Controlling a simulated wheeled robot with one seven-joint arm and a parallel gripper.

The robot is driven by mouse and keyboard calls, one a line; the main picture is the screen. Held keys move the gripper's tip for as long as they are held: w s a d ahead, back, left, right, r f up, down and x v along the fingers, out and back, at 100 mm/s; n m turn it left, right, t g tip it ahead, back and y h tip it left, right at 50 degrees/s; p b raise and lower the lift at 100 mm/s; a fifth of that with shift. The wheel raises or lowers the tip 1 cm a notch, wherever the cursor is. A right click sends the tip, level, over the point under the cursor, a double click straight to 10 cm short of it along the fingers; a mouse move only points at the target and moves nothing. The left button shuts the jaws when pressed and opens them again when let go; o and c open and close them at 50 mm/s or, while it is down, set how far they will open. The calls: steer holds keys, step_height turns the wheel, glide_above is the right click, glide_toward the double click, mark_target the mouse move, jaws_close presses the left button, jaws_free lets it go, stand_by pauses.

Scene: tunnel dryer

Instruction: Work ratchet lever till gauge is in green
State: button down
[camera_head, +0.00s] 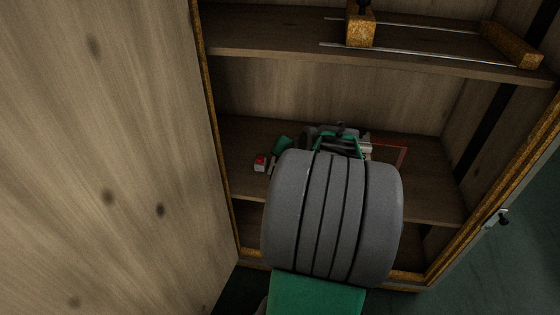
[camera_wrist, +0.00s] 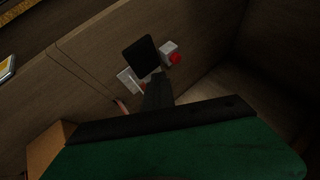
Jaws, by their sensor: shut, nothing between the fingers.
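My gripper (camera_wrist: 157,90) reaches into the middle compartment of a wooden cabinet. In the wrist view its dark fingers are together with nothing held, beyond my green housing. A flat dark square piece (camera_wrist: 141,57) shows just past the fingers; I cannot tell if it is a lever part. A small white box with a red knob (camera_wrist: 172,55) is on the wood to its right. A pale plate (camera_wrist: 128,80) with a thin reddish strip is on its left. A small red and white box (camera_head: 260,163) also shows in the head view. No ratchet lever or gauge can be made out for certain.
The wooden shelf (camera_head: 435,200) is bare at right. A thin red frame (camera_head: 404,154) stands right of my gripper. An upper shelf (camera_head: 280,45) holds a wooden block (camera_head: 361,30) and metal rails. A large wooden panel (camera_head: 100,150) fills the left.

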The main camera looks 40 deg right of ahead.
steer(key=shift+a+r+p, duration=0.2)
steer(key=shift+r+p, duration=0.3)
steer(key=shift+r, duration=0.25)
steer(key=shift+d+r, duration=0.1)
steer(key=shift+r, duration=0.05)
step_height(320, 180, up, 5)
steer(key=p, duration=0.4)
steer(key=shift+w+d, duration=0.1)
steer(key=shift+d, duration=0.05)
